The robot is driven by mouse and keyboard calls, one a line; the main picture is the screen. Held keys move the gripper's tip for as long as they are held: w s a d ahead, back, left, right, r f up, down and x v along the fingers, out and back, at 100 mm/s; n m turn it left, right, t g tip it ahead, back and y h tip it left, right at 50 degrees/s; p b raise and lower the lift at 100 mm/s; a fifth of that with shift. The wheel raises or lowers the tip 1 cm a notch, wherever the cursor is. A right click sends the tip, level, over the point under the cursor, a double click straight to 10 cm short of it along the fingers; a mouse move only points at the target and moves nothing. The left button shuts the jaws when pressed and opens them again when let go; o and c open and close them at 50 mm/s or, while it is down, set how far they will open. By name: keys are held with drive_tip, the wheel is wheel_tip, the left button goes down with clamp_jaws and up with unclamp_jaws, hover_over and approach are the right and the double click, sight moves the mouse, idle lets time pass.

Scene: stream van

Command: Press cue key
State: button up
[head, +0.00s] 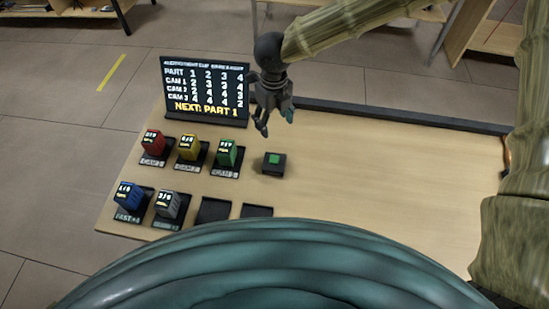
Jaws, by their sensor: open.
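The cue key (273,163) is a small black block with a green square top, on the wooden table right of the block row. My gripper (276,128) is open and empty, pointing down above and behind the cue key, in front of the sign's right edge. It does not appear to touch the key. The black sign (206,90) shows a table of parts and cams, with "NEXT: PART 1" in yellow at the bottom.
Red (153,143), yellow (188,147) and green (227,153) blocks stand on black holders. Blue (128,196) and grey (167,204) blocks stand in front, beside two empty black holders (214,210). The table's right side (400,170) is clear.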

clamp_jaws()
idle(1.3)
